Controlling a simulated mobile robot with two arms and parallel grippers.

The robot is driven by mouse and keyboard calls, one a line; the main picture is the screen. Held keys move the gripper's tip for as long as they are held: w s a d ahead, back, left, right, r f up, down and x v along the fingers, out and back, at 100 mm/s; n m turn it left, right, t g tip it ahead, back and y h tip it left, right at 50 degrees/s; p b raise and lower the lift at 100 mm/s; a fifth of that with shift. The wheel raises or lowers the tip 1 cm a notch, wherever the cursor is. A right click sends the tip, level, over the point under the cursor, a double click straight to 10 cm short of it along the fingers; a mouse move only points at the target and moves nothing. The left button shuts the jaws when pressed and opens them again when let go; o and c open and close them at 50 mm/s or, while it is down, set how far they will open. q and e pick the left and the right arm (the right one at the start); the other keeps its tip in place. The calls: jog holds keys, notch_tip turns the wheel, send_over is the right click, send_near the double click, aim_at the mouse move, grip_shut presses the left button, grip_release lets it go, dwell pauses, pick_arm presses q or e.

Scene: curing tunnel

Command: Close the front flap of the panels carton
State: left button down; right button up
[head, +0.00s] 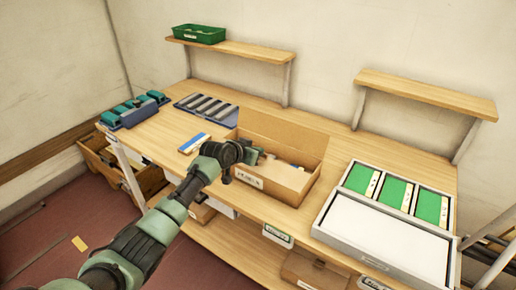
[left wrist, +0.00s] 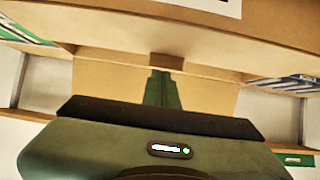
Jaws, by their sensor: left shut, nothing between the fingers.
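The panels carton (head: 287,186) is an open brown cardboard box on the workbench, with a white label on its front left. Its back flap (head: 283,136) stands upright. I cannot clearly tell the front flap from the front wall. My left gripper (head: 256,156) is shut and empty, over the carton's left part near the front edge. In the left wrist view its green fingers (left wrist: 163,88) point at a brown cardboard surface (left wrist: 200,22) with part of a white label. Whether they touch the carton is unclear. My right gripper is not in view.
A grey tray (head: 330,226) with green panels (head: 394,192) stands right of the carton. A blue slotted rack (head: 207,108) and a blue-white box (head: 193,143) lie to the left. Shelves (head: 428,93) stand behind. Another box (head: 318,270) is on the lower shelf.

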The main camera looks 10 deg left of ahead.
pick_arm(q)
jog(key=shift+s+r, duration=0.1)
jog(key=shift+s, duration=0.1)
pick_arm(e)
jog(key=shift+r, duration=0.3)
